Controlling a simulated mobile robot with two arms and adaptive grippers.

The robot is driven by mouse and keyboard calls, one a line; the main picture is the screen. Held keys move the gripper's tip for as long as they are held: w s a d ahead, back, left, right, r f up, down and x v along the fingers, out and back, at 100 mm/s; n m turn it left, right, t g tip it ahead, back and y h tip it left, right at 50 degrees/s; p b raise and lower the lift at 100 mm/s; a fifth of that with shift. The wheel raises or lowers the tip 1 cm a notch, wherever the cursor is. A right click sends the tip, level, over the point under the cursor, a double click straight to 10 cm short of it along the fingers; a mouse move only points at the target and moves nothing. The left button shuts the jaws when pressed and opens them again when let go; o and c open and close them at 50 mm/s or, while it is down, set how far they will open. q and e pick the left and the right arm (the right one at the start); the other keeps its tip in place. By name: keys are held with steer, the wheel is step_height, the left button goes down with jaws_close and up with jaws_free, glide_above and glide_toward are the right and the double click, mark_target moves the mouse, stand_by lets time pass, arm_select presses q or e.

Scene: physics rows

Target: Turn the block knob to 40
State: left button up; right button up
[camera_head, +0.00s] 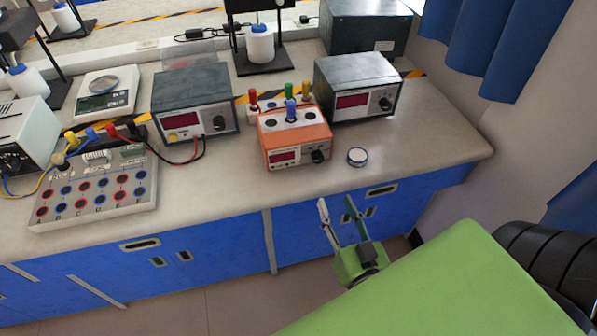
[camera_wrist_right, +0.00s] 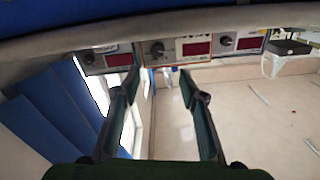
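The orange block device (camera_head: 313,138) stands on the lab bench, with a red display (camera_head: 285,157) and a dark round knob (camera_head: 319,156) on its front. Several coloured plugs stick up from its top. The knob's pointer and the display digits are too small to read. My right gripper (camera_head: 336,201) is open and empty, in front of the bench and below its top edge, apart from the knob. In the right wrist view the gripper (camera_wrist_right: 158,70) shows two spread fingers, with the knob (camera_wrist_right: 157,49) beyond their tips. My left gripper is not in view.
A small round white-topped item (camera_head: 357,156) sits right of the block. A grey meter (camera_head: 357,88) stands behind right, another (camera_head: 194,101) to the left. A socket board (camera_head: 97,194) with cables is at far left. The bench front is blue cabinets (camera_head: 207,245).

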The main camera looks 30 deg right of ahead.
steer(key=p, duration=0.1)
glide_toward(319, 160)
steer(key=p+x, duration=0.1)
steer(key=x, duration=0.6)
steer(key=shift+r, duration=0.1)
steer(key=shift+x, duration=0.85)
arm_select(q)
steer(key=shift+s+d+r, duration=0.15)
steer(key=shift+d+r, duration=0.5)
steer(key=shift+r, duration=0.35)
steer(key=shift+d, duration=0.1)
arm_select(e)
jaws_close()
